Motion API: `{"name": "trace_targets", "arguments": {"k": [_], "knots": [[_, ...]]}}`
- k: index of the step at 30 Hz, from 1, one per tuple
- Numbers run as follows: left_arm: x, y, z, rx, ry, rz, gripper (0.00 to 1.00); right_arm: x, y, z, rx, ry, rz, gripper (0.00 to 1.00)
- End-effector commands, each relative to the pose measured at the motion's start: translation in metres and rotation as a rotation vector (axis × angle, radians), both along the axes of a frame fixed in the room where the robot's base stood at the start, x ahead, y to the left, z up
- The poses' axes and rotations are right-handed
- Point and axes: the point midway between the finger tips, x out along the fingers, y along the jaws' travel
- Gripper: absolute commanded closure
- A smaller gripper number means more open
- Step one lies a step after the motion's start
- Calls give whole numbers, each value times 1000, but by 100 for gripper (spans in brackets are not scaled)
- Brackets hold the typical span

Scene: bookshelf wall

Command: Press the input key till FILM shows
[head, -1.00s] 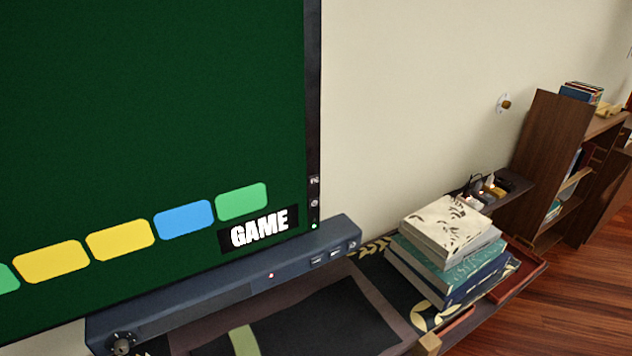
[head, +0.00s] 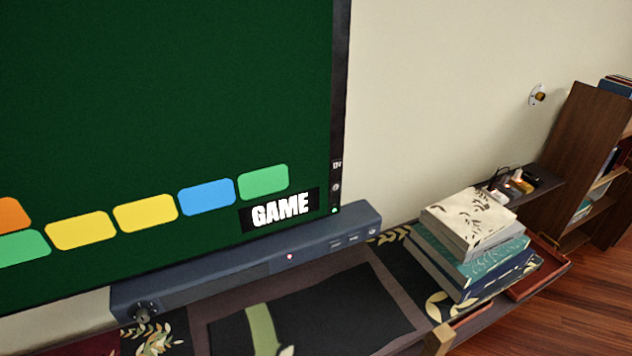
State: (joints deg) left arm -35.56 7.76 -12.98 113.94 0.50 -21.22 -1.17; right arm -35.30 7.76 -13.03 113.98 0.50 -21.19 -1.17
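A large screen (head: 170,90) with a green picture fills the upper left of the head view. The dark right bezel (head: 341,80) carries two small marked spots, an upper one (head: 337,165) and a lower one (head: 336,188), above a green light (head: 335,210). Neither of my grippers shows.
A blue-grey soundbar (head: 220,272) with a knob (head: 142,313) and small buttons (head: 353,238) lies below the screen. A stack of books (head: 470,225) stands right of it on the low shelf. A wall fitting (head: 537,95) and a brown bookcase (head: 568,140) are farther right.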

Motion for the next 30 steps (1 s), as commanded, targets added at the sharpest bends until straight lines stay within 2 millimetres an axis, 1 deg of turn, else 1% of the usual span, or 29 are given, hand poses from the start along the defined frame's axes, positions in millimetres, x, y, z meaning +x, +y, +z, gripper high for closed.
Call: {"name": "trace_targets", "arguments": {"k": [24,25,26,27,29,30], "knots": [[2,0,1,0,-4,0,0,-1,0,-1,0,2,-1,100],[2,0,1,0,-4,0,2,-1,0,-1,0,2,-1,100],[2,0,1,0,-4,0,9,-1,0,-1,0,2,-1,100],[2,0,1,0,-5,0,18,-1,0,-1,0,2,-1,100],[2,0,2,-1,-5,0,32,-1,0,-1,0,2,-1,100],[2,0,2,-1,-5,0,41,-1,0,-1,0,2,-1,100]]}}
